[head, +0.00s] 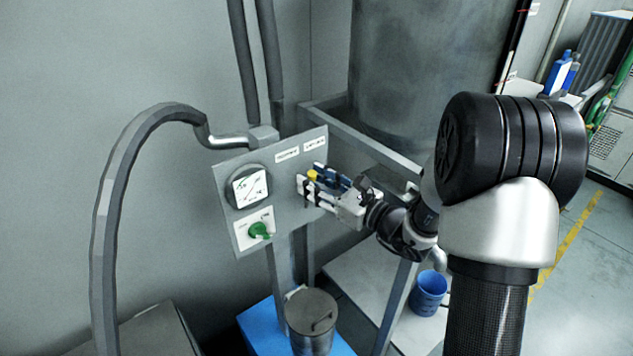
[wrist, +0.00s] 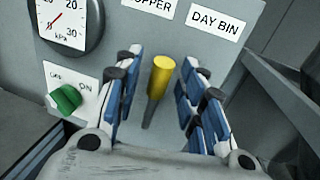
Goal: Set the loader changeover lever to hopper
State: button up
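The changeover lever has a yellow knob (wrist: 161,76) on a dark shaft and stands on a grey panel (wrist: 190,50). In the wrist view it lies between the two blue-padded fingers of my gripper (wrist: 158,92), with a gap on each side. The gripper is open around it. In the head view the yellow knob (head: 312,176) shows between the fingers of my gripper (head: 311,184). A partly cut-off label ending in "PPER" (wrist: 151,5) is above the lever, and the "DAY BIN" label (wrist: 215,22) is at upper right. The shaft's lower end is partly hidden.
A round gauge (head: 250,187) and a green rotary switch (head: 259,231) sit on the panel's left side. A thick grey hose (head: 103,215) arches at left. A metal frame (head: 345,135) stands behind my arm. A lidded metal can (head: 311,325) and blue bucket (head: 428,292) stand below.

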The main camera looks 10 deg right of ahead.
aim_at(279, 190)
grip_shut()
dwell(0.7)
jog(key=a+n+b, duration=0.2)
jog(key=b, duration=0.1)
jog(key=s+a+n+b, duration=0.1)
jog(key=shift+s+f+g, duration=0.1)
jog(key=shift+f+g, duration=0.2)
jog(key=shift+f, duration=0.1)
jog(key=a+n+b, duration=0.1)
jog(key=b, duration=0.2)
jog(key=s+a+f+n+h+b, duration=0.1)
jog(key=n+b, duration=0.1)
jog(key=shift+s+a+n+b, duration=0.1)
jog(key=shift+a+n+b, duration=0.2)
jog(key=shift+b, duration=0.1)
jog(key=shift+o, duration=0.5)
grip_release()
